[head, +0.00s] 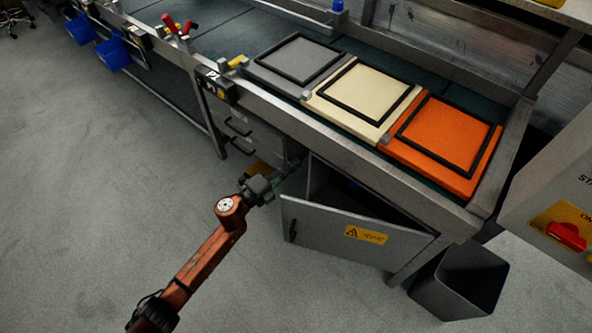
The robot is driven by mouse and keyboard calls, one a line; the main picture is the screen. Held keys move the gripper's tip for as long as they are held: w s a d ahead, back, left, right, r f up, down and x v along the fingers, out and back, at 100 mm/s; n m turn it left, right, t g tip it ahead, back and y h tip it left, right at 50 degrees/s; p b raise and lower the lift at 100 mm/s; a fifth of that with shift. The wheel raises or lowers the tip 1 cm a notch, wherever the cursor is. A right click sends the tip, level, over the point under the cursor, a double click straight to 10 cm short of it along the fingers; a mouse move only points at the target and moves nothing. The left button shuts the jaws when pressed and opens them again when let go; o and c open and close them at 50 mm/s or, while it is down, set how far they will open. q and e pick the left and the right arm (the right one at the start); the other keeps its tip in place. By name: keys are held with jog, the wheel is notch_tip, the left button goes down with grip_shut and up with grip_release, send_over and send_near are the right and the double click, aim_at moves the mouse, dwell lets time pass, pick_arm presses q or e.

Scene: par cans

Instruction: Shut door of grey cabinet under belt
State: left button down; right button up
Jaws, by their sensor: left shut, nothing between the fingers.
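The grey cabinet (319,180) stands under the belt (433,97). Its door (330,229) is swung wide open towards the front, hinged at its right end near the table leg. The door has a yellow warning label (366,235) and a dark handle near its left, free edge. My left gripper (298,164) is shut and empty, near the cabinet's opening and behind the door's free edge. The fingertips are small and dark here, so I cannot tell whether they touch anything. My right gripper is not in view.
Grey, cream and orange panels (445,142) lie on the belt above. A dark bin (460,281) stands on the floor right of the door. Drawers (238,128) are left of the cabinet. The floor (80,190) in front and left is clear.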

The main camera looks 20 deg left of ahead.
pick_arm(q)
jog(key=shift+s+a+r, duration=0.15)
jog(key=shift+a+r, duration=0.1)
dwell(0.3)
jog(key=shift+s+d, duration=0.1)
jog(key=shift+s, duration=0.05)
dwell(0.7)
